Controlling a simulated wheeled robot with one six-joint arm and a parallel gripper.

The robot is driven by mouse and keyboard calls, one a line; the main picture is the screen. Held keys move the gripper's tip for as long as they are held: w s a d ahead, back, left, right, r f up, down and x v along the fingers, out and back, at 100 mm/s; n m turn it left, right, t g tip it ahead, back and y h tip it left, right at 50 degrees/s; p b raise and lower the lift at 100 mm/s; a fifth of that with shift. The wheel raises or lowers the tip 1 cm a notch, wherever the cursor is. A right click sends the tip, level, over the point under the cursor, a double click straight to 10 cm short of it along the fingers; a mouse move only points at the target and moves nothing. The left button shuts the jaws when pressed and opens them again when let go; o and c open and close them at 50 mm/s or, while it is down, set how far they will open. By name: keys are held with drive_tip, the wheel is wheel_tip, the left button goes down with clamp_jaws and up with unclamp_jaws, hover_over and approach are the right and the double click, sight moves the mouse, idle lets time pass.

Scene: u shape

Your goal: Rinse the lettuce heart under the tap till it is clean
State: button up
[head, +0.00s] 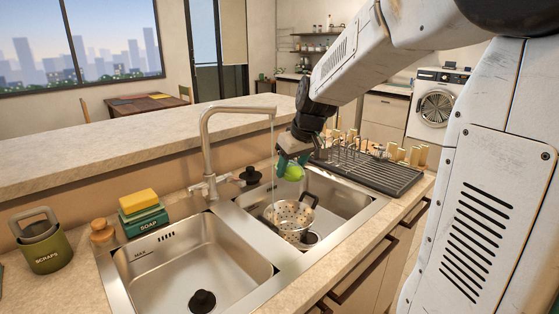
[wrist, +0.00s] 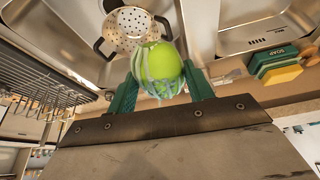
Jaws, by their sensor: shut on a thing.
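My gripper (head: 292,162) is shut on the green lettuce heart (head: 294,172), holding it above the right sink basin. In the wrist view the lettuce (wrist: 158,68) sits between the two teal fingers; pale bluish-white streaks cross it, and I see no clear dirt on the side shown. The tap (head: 207,145) arches over the sink and a thin stream of water (head: 273,150) falls from its spout. In the head view the stream passes just left of the lettuce; I cannot tell from there whether it touches it. A speckled colander (head: 290,220) stands below in the right basin.
The left basin (head: 190,262) is empty but for a black plug (head: 202,300). A soap box with a yellow sponge (head: 139,201) and a scraps bin (head: 43,247) stand at left. A dark dish rack (head: 375,172) lies right of the sink.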

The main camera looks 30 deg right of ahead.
drive_tip(key=shift+s+a+r, duration=0.3)
drive_tip(key=shift+s+r, duration=0.35)
drive_tip(key=shift+s, duration=0.1)
drive_tip(key=shift+s+a+r, duration=0.25)
drive_tip(key=shift+s+r, duration=0.45)
drive_tip(key=shift+s, duration=0.1)
drive_tip(key=shift+s+a+r, duration=0.3)
drive_tip(key=shift+s+r, duration=0.35)
drive_tip(key=shift+s, duration=0.1)
